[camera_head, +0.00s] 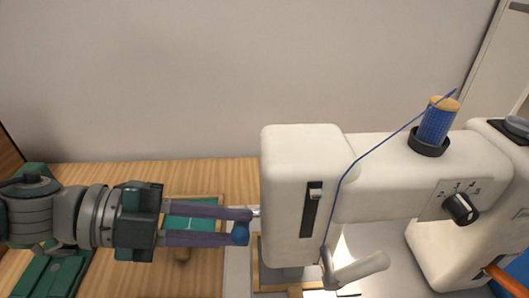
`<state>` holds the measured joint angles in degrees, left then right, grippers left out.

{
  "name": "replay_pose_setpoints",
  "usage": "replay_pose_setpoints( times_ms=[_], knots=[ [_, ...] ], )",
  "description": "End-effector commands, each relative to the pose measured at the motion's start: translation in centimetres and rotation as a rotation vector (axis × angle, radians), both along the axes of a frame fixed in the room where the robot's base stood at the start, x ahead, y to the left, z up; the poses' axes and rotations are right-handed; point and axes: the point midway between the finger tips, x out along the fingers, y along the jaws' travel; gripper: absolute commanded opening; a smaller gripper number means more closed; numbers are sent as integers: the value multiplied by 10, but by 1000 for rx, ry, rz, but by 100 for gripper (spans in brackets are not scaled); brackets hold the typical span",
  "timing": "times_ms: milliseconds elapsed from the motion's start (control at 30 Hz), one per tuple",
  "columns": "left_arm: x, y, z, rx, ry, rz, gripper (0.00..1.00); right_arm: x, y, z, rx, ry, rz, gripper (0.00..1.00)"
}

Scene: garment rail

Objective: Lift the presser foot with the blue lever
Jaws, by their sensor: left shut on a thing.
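The white sewing machine (300,150) stands at the right, its head nearest my left arm. The blue lever's round knob (240,234) shows at the left side of the head. My left gripper (243,224) reaches in from the left, with its purple fingers at the lever, and is shut on it. The fingers hide part of the lever. The presser foot is not clearly visible under the head. My right gripper is not in view.
A blue thread spool (436,122) stands on the machine's arm, its thread running down to the head. A numbered dial (460,209) is on the front. A pale rounded part (360,269) juts out below the head. The wooden table (215,278) extends left, with a green-topped item (190,208) behind the fingers.

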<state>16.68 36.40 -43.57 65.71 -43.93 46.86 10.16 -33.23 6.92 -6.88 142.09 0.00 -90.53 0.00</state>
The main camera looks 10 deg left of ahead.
Motion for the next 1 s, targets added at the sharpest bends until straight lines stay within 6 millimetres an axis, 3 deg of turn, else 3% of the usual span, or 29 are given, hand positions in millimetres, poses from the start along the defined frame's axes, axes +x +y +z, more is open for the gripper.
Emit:
replay_pose_setpoints(
  times_ms=[167,200,433,767,1000],
  knots=[
    [1,0,1,-3,1,2,0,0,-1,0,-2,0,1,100],
    [1,0,1,-3,1,2,27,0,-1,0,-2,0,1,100],
    [0,0,1,-2,0,1,53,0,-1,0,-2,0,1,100],
    [-2,4,1,-1,0,1,55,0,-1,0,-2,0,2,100],
    [-17,42,13,3,3,1,55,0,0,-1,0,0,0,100]
  ],
)
